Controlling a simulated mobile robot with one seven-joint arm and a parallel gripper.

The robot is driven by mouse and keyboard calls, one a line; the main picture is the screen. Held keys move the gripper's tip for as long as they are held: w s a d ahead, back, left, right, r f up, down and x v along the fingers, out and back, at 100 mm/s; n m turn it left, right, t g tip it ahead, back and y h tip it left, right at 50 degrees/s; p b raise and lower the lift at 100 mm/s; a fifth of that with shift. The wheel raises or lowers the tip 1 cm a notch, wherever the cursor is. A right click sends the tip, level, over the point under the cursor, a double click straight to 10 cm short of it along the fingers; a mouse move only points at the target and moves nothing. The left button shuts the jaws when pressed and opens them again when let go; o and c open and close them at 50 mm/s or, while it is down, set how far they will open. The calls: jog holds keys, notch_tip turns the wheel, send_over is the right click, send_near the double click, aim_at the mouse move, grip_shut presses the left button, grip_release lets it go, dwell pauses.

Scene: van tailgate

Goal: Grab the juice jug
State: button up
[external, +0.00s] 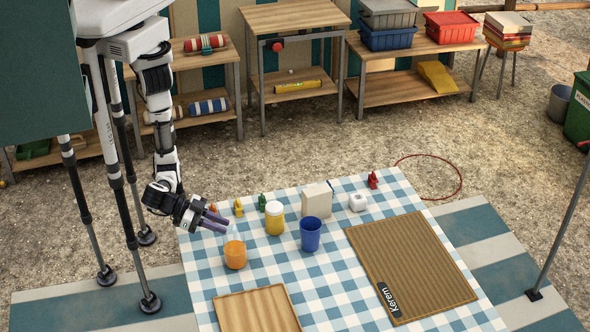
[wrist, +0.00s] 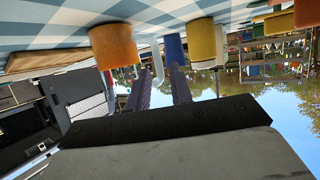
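The juice jug (external: 235,254) appears to be the rounded vessel with orange contents near the left edge of the checked tablecloth, standing upright. My gripper (external: 222,222) is just behind and above it, fingers pointing right, open. In the wrist view, which is upside down, the jug's orange body (wrist: 114,46) is left of my gripper (wrist: 160,72). The two fingers are apart. A pale curved strip (wrist: 158,64) shows between the fingertips; it may be the jug's handle. I cannot tell whether a finger touches it.
A yellow jar (external: 275,219), blue cup (external: 310,234) and pale carton (external: 317,201) stand to the jug's right. Small green, yellow and red figures stand along the back edge. A wooden board (external: 256,311) lies in front, a brown mat (external: 411,264) to the right.

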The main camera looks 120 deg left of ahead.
aim_at(235, 231)
jog(key=p+x, duration=0.2)
jog(key=x, duration=0.2)
jog(key=shift+w+d+r, duration=0.1)
jog(key=shift+w+r, duration=0.05)
jog(key=shift+w, duration=0.1)
jog(key=shift+w+f, duration=0.3)
jog(key=shift+w, duration=0.1)
grip_shut()
jog(key=shift+r, duration=0.1)
